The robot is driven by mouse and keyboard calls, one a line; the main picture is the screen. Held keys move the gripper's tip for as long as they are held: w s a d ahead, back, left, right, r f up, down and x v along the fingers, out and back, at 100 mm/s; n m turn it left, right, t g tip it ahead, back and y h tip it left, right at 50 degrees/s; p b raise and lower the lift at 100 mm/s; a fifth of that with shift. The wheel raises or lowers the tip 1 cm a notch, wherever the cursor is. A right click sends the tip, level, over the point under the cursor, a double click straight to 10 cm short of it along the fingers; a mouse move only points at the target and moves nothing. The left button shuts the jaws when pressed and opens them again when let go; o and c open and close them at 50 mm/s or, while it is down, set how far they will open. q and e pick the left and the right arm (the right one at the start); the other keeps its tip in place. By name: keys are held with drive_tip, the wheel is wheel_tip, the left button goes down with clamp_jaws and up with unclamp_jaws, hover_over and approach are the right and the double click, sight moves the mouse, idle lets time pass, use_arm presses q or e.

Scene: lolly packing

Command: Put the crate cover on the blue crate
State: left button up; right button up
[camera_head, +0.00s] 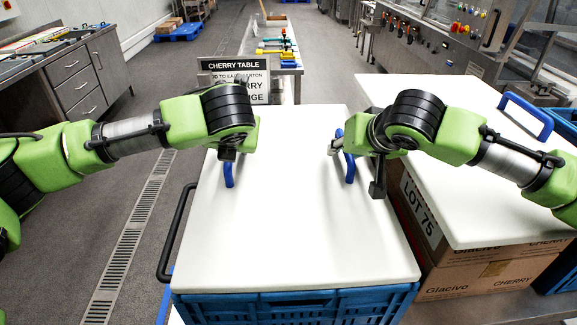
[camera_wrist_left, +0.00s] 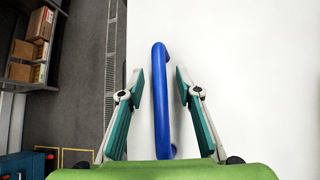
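The crate cover (camera_head: 290,220) is a white slab with two blue handles. It lies over the blue crate (camera_head: 300,308), whose front wall shows below its near edge. My left gripper (camera_head: 228,158) is above the left handle (camera_head: 229,174). In the left wrist view my left gripper (camera_wrist_left: 158,85) is open, its fingers on both sides of the blue handle (camera_wrist_left: 161,110) with a gap on each side. My right gripper (camera_head: 347,150) is at the right handle (camera_head: 350,168). The wrist partly hides its fingers, so its grip cannot be told.
A second white slab (camera_head: 480,190) with a blue handle (camera_head: 527,115) lies on cartons (camera_head: 480,275) at the right, close beside the cover. A black bar handle (camera_head: 176,235) stands at the crate's left. A sign marked cherry table (camera_head: 233,66) stands behind.

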use_arm(q)
clamp_jaws()
use_arm(e)
clamp_jaws()
use_arm(q)
drive_tip(key=shift+w+r, duration=0.1)
drive_tip(key=shift+r, duration=0.1)
use_arm(e)
drive_tip(key=shift+w+r, duration=0.1)
drive_tip(key=shift+r, duration=0.05)
